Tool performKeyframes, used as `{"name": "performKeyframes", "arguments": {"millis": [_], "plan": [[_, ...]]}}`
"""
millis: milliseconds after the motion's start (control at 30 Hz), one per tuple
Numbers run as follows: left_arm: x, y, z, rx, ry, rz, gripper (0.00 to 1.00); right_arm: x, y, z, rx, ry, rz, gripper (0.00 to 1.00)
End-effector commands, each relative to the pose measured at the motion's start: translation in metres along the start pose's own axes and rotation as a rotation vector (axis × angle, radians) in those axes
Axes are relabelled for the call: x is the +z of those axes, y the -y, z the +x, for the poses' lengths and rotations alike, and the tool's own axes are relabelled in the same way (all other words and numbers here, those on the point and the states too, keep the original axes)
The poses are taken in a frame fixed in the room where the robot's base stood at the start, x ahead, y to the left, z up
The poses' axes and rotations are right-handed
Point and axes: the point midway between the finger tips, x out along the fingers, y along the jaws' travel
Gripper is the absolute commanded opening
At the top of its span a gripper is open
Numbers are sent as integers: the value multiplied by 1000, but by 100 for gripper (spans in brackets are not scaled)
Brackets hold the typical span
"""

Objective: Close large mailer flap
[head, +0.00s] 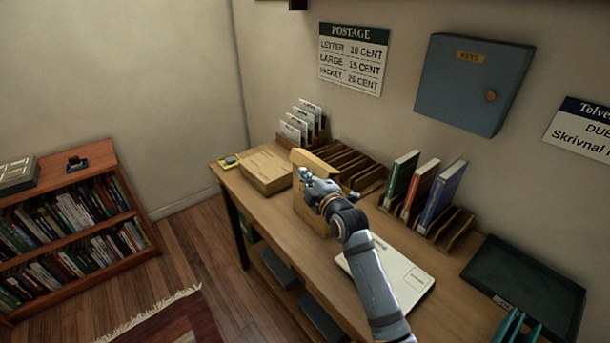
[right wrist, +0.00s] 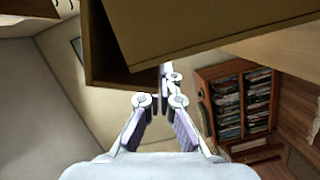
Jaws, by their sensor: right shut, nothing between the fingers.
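The large mailer (head: 309,214) is a tan cardboard piece standing on the table in the middle of the head view. Its upper part (head: 312,160) rises behind my right gripper (head: 304,174). I cannot tell the flap's exact angle. In the right wrist view, tan cardboard (right wrist: 190,30) fills the top, with a dark gap beneath its edge. My right gripper (right wrist: 163,78) is shut and empty, its fingertips at or close to the cardboard. I cannot tell whether they touch. The gripper and arm hide part of the mailer. My left gripper is not in view.
A flat brown box (head: 265,172) lies left of the mailer. Behind are a wooden rack (head: 345,165) and upright books (head: 420,187). A white envelope (head: 405,275) lies to the right, partly under my arm in the view. A dark green tray (head: 525,285) sits farther right.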

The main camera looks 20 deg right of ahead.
Motion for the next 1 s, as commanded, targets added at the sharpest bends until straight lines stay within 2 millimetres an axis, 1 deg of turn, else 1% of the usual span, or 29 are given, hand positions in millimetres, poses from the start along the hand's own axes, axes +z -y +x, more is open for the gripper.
{"name": "performKeyframes", "arguments": {"millis": [33,200,400,633,1000], "plan": [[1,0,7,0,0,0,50,2,5,0,5,0,-16,0],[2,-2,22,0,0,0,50,5,12,1,27,0,-101,0],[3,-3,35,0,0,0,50,9,18,2,55,0,-216,0],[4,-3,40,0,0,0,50,13,21,3,54,0,-212,0],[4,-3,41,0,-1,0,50,14,22,4,54,0,-211,0]]}}
